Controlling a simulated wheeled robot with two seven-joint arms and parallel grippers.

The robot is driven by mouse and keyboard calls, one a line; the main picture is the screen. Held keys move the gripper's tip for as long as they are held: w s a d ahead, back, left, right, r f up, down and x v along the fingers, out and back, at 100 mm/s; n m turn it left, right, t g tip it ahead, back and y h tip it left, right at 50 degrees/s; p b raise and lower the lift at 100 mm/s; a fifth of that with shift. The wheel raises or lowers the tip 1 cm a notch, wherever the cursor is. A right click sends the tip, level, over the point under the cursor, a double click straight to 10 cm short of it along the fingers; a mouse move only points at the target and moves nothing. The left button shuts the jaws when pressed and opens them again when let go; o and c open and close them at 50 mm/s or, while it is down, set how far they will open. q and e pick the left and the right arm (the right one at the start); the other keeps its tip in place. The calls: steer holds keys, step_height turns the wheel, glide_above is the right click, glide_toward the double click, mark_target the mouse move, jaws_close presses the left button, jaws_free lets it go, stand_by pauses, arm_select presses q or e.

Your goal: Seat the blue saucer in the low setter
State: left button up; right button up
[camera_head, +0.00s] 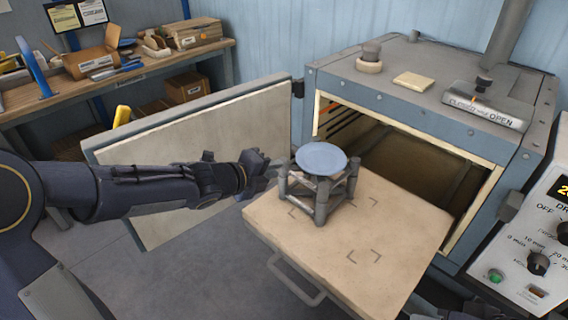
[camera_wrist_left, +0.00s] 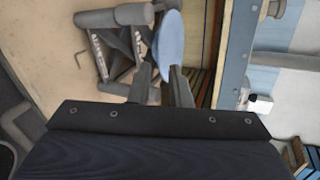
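The blue saucer (camera_head: 321,158) lies about level on top of the low setter (camera_head: 320,205), a grey frame with round posts. The setter stands on the pulled-out shelf (camera_head: 410,230). My left gripper (camera_head: 277,168) is at the left of the saucer, close to its rim. In the left wrist view the saucer (camera_wrist_left: 168,40) shows nearly edge-on, just beyond the left fingertips (camera_wrist_left: 161,72), with the setter (camera_wrist_left: 118,45) beside it. The left fingers stand apart; I cannot tell whether they touch the rim. How the saucer's underside meets the setter is hidden.
The dryer (camera_head: 420,95) stands open behind the shelf, its door (camera_head: 190,150) swung left behind my left arm. Corner marks show on the bare shelf to the right of the setter. A control panel (camera_head: 530,250) is at right, and a cluttered workbench (camera_head: 110,80) at back left.

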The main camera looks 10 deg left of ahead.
arm_select(q)
steer(key=s+a+r+n+y, duration=0.2)
steer(key=s+a+n+y, duration=0.4)
steer(key=s+a+n, duration=0.8)
steer(key=s+d+f+n+g+h, duration=0.1)
steer(key=s+d+f+n+g, duration=0.1)
steer(key=s+n, duration=0.5)
steer(key=s+d+f+n+g+h, duration=0.1)
steer(key=s+d+n+g, duration=0.1)
steer(key=s+n, duration=0.5)
steer(key=s+g, duration=0.1)
steer(key=s, duration=0.2)
steer(key=shift+d+f+n, duration=0.3)
steer(key=shift+d+f, duration=0.1)
